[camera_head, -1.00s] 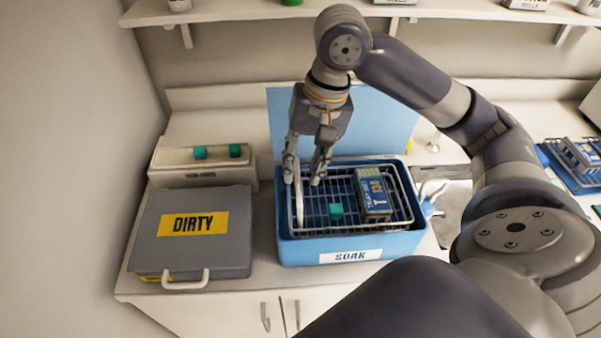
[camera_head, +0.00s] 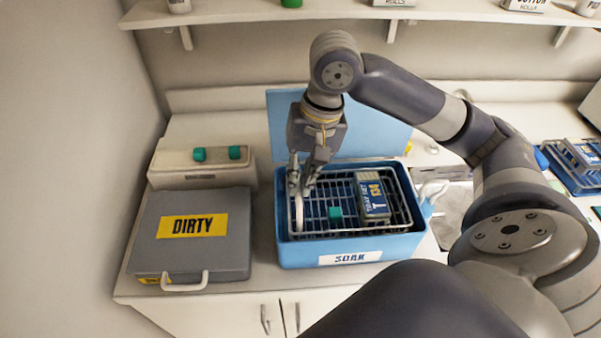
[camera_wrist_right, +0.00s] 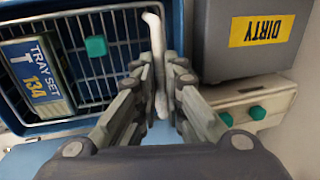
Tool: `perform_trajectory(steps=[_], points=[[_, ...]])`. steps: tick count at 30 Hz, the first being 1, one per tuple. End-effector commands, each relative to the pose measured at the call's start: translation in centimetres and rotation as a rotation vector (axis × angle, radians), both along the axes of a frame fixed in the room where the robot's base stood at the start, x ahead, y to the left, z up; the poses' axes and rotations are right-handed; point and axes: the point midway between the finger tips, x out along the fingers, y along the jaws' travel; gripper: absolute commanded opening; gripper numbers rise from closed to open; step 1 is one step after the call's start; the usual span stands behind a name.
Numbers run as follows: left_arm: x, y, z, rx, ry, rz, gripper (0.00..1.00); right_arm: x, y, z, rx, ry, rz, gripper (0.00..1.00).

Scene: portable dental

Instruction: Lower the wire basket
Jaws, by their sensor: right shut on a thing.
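The wire basket (camera_head: 350,215) is level inside the blue tub (camera_head: 300,252) labelled SOAK, its rim near the tub's rim. It holds a blue and grey box marked TRAY SET T 134 (camera_head: 373,197) and a small green block (camera_head: 335,213). The basket's white handle (camera_head: 299,213) stands at its left side. My right gripper (camera_head: 300,192) is shut on this handle, pointing down from above. In the right wrist view the handle (camera_wrist_right: 157,62) runs between the fingers (camera_wrist_right: 163,100). Whether the basket touches the tub floor is hidden. My left gripper is not in view.
A grey DIRTY case (camera_head: 150,225) stands left of the tub, with a white holder (camera_head: 200,173) bearing green knobs behind it. The tub's blue lid (camera_head: 350,125) stands up behind. A sink (camera_head: 455,205) lies right, then a blue rack (camera_head: 575,165).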

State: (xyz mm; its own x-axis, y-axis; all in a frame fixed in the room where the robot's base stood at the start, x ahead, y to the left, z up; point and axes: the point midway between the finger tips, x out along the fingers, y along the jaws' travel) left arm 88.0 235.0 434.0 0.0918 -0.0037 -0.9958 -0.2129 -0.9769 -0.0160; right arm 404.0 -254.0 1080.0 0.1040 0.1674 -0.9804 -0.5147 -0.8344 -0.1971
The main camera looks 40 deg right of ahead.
Motion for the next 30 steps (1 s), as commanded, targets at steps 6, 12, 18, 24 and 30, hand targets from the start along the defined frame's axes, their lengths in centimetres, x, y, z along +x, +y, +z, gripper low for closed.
perform_trajectory(steps=[6,12,18,24,30], points=[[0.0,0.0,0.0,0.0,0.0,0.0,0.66,-0.2,0.0,-4.4,-0.003,0.009,-0.001,0.0],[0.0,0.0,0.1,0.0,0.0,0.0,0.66,-0.2,0.0,-6.9,-0.003,0.005,0.002,0.0],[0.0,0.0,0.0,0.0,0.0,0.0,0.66,-0.2,0.0,-7.4,-0.003,0.004,0.002,0.0],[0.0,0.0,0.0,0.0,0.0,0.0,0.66,-0.3,0.0,-7.5,-0.003,0.01,0.003,0.21],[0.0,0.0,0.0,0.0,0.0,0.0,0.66,-0.2,0.0,-7.3,-0.004,0.005,0.002,0.3]])
